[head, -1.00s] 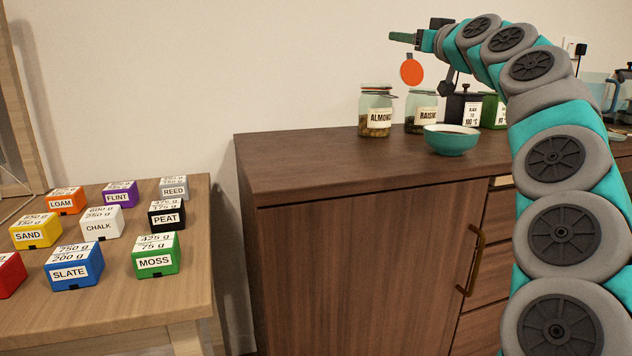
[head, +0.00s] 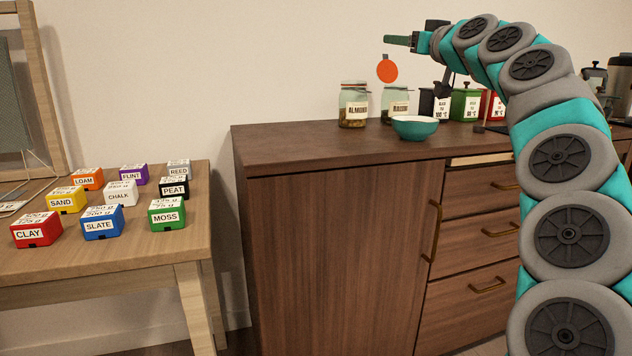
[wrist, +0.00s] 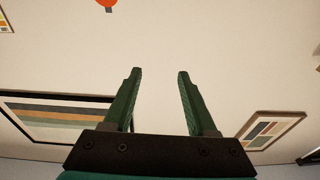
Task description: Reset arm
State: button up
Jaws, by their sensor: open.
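My gripper (head: 398,40) is raised high above the sideboard, at the end of my arched teal and grey arm, and points left in the head view. In the wrist view my gripper (wrist: 156,75) shows two green fingers apart with nothing between them.
Below stands a dark wooden sideboard (head: 330,220) with a teal bowl (head: 414,128), an almond jar (head: 353,105), a raisin jar (head: 394,108) and canisters. An orange disc (head: 387,69) shows below my gripper. At left, a table (head: 120,258) holds several coloured labelled boxes.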

jog(key=s+a+f+n+g+y+b, duration=0.1)
jog(key=s+a+f+g+b, duration=0.15)
jog(key=s+a+f, duration=0.4)
jog(key=s+a+f+n+g+y+b, duration=0.15)
jog(key=s+a+f+g, duration=0.25)
jog(key=a+f, duration=0.55)
jog(key=s+f+g+h+b, duration=0.1)
jog(key=s+f+g+h, duration=0.15)
jog(key=s+f, duration=0.55)
jog(key=s+f+g+h+b, duration=0.1)
jog(key=s+f+g, duration=0.3)
jog(key=f, duration=0.8)
jog(key=s+d+f+m+g+h+b, duration=0.15)
jog(key=s+d+f, duration=0.25)
jog(key=s+f, duration=0.6)
jog(key=s+d+f+m+g+h+b, duration=0.1)
jog(key=s+d+f+m+g+h, duration=0.2)
jog(key=s+f, duration=0.7)
jog(key=s+d+f+m+g+h+b, duration=0.1)
jog(key=s+d+f+m+g, duration=0.3)
jog(key=s+f, duration=0.6)
notch_tip(320, 180, up, 15)
jog(key=s+d+n+t+p, duration=0.1)
jog(key=n+p, duration=0.1)
jog(key=p, duration=1.2)
jog(key=shift+s+d+r, duration=0.2)
jog(key=shift+s, duration=0.05)
jog(key=shift+t, duration=0.25)
